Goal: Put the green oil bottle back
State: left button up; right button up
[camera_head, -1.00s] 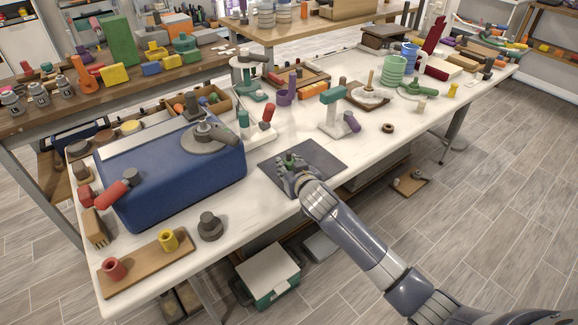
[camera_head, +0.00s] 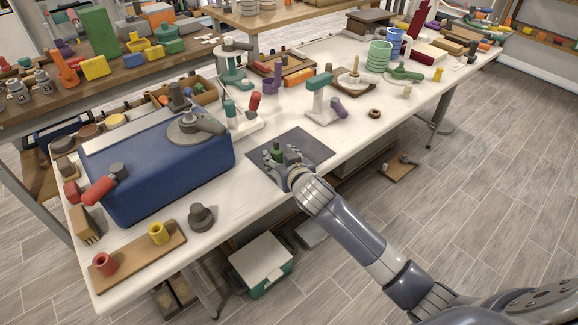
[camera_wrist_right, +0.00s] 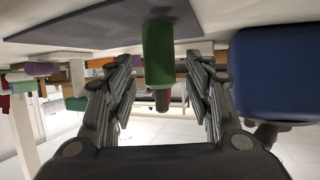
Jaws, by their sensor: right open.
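The green oil bottle (camera_head: 277,152) stands upright on the dark grey mat (camera_head: 308,147) on the white workbench. My right gripper (camera_head: 281,160) is open at the bottle's near side, with its fingers low by the mat. In the right wrist view, which looks upside down, the green bottle (camera_wrist_right: 158,55) shows in the gap between the two spread fingers of the right gripper (camera_wrist_right: 160,72), with clear space on both sides. Its dark cap points down in that picture. The fingers partly hide the bottle's lower part in the head view. My left gripper is not in view.
A big blue box (camera_head: 165,170) stands left of the mat; its blue side (camera_wrist_right: 272,75) also shows in the wrist view. A white stand with a green top (camera_head: 318,84) and a purple piece (camera_head: 338,107) are behind right. The mat's right part is bare.

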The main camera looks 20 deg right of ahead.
jog(key=v, duration=0.8)
jog(key=shift+s+r, duration=0.15)
jog(key=shift+s, duration=0.2)
